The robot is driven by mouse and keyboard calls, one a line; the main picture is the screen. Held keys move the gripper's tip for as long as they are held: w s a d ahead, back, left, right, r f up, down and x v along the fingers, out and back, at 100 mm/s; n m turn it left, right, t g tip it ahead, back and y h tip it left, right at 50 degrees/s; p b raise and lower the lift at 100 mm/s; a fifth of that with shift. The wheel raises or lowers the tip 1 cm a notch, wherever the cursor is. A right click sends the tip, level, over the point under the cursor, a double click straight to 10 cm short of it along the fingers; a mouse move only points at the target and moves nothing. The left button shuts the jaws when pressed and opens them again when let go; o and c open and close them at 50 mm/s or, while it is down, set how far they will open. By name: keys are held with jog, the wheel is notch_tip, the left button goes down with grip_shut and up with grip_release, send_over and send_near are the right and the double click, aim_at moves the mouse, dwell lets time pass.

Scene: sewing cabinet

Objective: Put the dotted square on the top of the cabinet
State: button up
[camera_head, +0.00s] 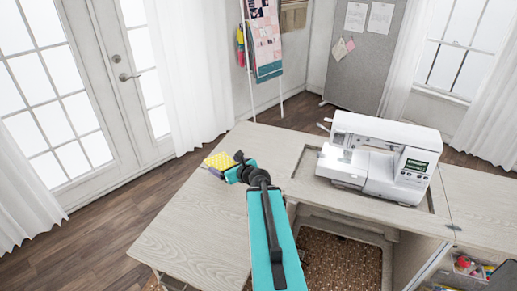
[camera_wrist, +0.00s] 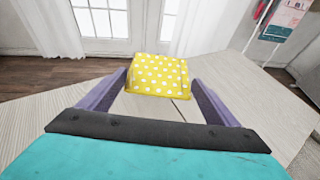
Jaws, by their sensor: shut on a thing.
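The dotted square (camera_head: 219,160) is yellow with white dots and looks like a small padded piece. In the wrist view the dotted square (camera_wrist: 158,75) sits between the two purple fingers of my gripper (camera_wrist: 160,82). My gripper (camera_head: 236,165) is shut on it, over the left part of the cabinet top (camera_head: 190,225). I cannot tell whether the square touches the wood or is a little above it. The pale wood top also shows in the wrist view (camera_wrist: 275,100).
A white sewing machine (camera_head: 380,155) stands in the cabinet to the right of my arm. An open drawer with sewing supplies (camera_head: 470,268) is at the lower right. A rack with hanging fabric (camera_head: 265,40) stands behind. The left part of the top is bare.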

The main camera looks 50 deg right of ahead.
jog(key=s+d+f+m+g+h, duration=0.1)
jog(key=s+d+f+m+h, duration=0.1)
jog(key=s+d, duration=0.3)
jog(key=s+d+f+m+g+h+p, duration=0.1)
jog(key=s+d+f+m+h, duration=0.1)
jog(key=s+d, duration=0.4)
jog(key=s+d+f+m+g+h, duration=0.2)
jog(key=s+d+f+m+h, duration=0.1)
jog(key=s+d, duration=0.3)
jog(key=shift+s+d+f+p, duration=0.2)
jog(key=shift+s+f+p, duration=0.1)
jog(key=shift+f, duration=0.05)
jog(key=shift+w, duration=0.1)
